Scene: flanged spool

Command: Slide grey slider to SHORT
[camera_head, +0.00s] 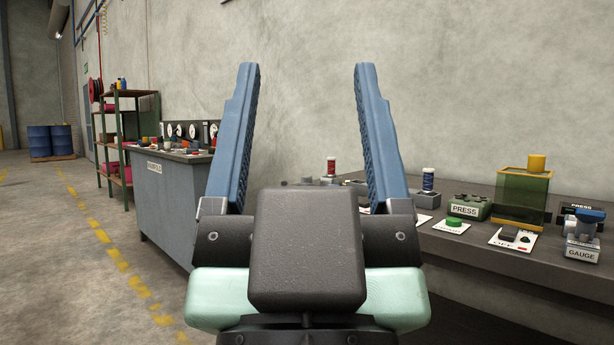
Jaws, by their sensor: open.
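My gripper (307,70) is raised large in the middle of the view, its two blue fingers wide apart with nothing between them. Only the wall and part of a bench show in the gap. I cannot make out a grey slider or a SHORT label. My gripper and wrist hide part of the dark bench (470,243) on the right, where small devices stand.
On the right bench are a PRESS box (469,207), a green clear-sided box (522,197), a GAUGE device (582,247) and red-and-blue-topped posts. A grey cabinet (165,205) and shelf rack (127,140) stand left. The left floor is clear to blue drums (50,141).

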